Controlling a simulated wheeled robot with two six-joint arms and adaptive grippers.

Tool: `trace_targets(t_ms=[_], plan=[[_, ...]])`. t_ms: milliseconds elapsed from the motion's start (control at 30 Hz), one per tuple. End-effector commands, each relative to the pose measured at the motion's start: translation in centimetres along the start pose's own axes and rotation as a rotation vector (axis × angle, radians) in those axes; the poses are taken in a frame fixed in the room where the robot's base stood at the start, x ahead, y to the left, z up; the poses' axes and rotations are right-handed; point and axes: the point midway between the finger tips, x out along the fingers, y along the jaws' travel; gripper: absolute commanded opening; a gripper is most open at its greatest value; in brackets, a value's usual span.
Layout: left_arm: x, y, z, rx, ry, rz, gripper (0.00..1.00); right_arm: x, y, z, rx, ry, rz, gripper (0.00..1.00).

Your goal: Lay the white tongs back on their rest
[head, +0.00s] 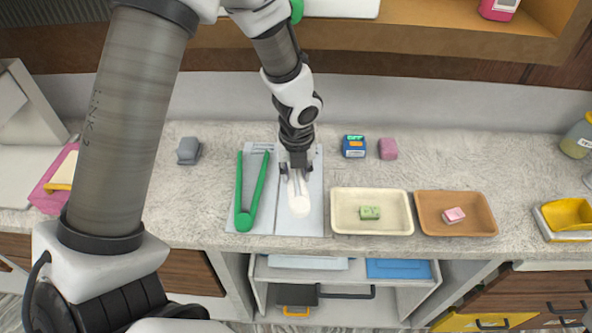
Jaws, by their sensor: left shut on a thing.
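The white tongs (299,203) lie lengthwise at the right half of a pale grey rest (314,220) on the counter. My left gripper (297,172) is shut on the white tongs near their far end, pointing down from above. The gripper hides that far end, and I cannot tell whether the tongs touch the rest or hang just above it. Green tongs (244,218) lie on the left half of the rest, apart from the white ones. My right gripper is not in view.
A cream tray (337,225) with a green sweet and a brown tray (489,228) with a pink sweet stand right of the rest. A blue box (354,149), a pink block (388,149) and a grey object (188,151) stand behind. A wooden shelf (450,42) overhangs the back.

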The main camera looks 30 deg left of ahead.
Motion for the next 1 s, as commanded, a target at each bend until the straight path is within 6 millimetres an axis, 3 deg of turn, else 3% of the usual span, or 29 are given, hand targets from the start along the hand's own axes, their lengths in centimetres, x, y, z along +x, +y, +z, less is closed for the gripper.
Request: trace_targets(t_ms=[33, 367, 600, 900, 933, 1000], plan=[[1.5, 0.0, -0.1, 0.000, -0.001, 0.000, 0.02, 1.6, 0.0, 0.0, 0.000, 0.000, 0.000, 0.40], [5.5, 0.0, -0.6, -0.001, -0.001, -0.001, 0.02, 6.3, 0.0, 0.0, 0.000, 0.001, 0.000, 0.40], [7.6, 0.0, -0.8, 0.001, 0.000, 0.000, 0.02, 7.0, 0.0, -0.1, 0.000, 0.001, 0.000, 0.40], [7.9, 0.0, -0.8, -0.001, 0.000, 0.000, 0.02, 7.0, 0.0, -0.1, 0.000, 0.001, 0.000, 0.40], [7.9, 0.0, -0.8, -0.001, 0.000, 0.000, 0.37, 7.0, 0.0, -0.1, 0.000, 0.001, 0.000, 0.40], [7.9, 0.0, -0.8, -0.001, 0.000, 0.000, 0.62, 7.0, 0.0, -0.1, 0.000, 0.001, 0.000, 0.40]])
